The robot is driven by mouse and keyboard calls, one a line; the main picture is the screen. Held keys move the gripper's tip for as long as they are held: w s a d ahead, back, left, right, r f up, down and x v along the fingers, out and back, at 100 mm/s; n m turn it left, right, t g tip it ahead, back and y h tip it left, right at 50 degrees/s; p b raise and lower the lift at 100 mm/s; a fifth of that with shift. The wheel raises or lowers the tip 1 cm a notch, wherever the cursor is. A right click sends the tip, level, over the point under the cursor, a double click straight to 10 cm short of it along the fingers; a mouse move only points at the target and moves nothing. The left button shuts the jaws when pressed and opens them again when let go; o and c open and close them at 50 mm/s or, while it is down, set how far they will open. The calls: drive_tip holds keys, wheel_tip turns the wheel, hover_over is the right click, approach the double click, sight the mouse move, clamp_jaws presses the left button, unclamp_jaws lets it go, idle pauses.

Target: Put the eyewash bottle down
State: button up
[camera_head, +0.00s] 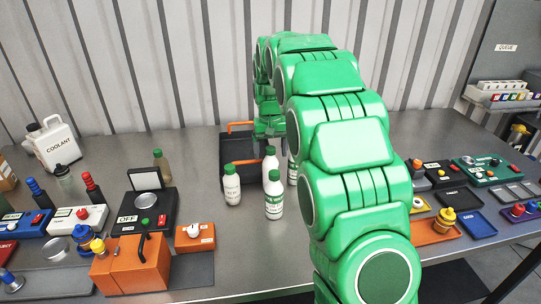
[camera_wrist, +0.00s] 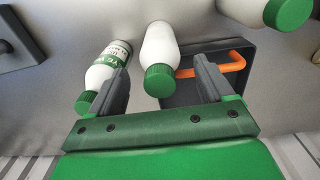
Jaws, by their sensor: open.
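My gripper (camera_wrist: 163,88) is open, its two dark fingers spread. In the head view it (camera_head: 270,135) hangs low over the back of a cluster of white, green-capped bottles, partly hidden by my arm. In the wrist view a white bottle (camera_wrist: 158,48) lies between and beyond the fingers; contact is unclear. A bottle with a green label (camera_wrist: 112,58) is beside the left finger, and another bottle (camera_wrist: 288,12) is at the upper right. In the head view, bottles stand at the front left (camera_head: 232,187) and front (camera_head: 274,198). I cannot tell which is the eyewash bottle.
A dark case (camera_head: 232,145) with an orange handle sits just behind the bottles. A black device marked OFF (camera_head: 145,212) and an orange box (camera_head: 130,266) are to the left. The coolant jug (camera_head: 53,145) is at the back left.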

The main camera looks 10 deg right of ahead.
wheel_tip(320, 180, up, 10)
drive_tip(key=shift+f, duration=0.15)
drive_tip(key=shift+r, duration=0.2)
drive_tip(key=shift+s, duration=0.25)
drive_tip(key=s+d+r, duration=0.2)
drive_tip(key=s, duration=1.8)
drive_tip(key=s+f+g, duration=0.1)
drive_tip(key=s+f, duration=0.3)
drive_tip(key=s, duration=1)
drive_tip(key=s+f, duration=0.4)
drive_tip(key=s, duration=1)
drive_tip(key=shift+d+g, duration=0.2)
drive_tip(key=shift+g, duration=0.2)
drive_tip(key=shift+s+f, duration=0.15)
drive_tip(key=shift+s, duration=0.3)
drive_tip(key=shift+c, duration=0.7)
drive_tip(key=shift+s, duration=0.1)
drive_tip(key=shift+c, duration=1)
